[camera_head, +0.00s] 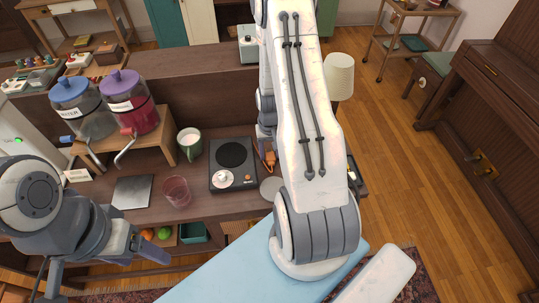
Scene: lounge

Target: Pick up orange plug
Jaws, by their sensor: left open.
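A small orange item, apparently the orange plug (270,159), lies on the brown counter just right of the hot plate (232,165). It is partly hidden by my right arm. My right arm crosses the middle of the view, and its grey wrist end comes down just above and behind the orange item. My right gripper (264,148) is mostly hidden there; I cannot tell whether it touches the plug. My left gripper (108,274) is at the lower left, open and empty, its fingers spread in front of the counter's lower shelf, far from the plug.
A green mug (189,143), a pink glass (176,190) and a dark square plate (133,191) stand left of the hot plate. Two lidded jars (132,106) sit on a wooden riser (158,133). A white lamp (339,76) stands behind my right arm. Open floor lies to the right.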

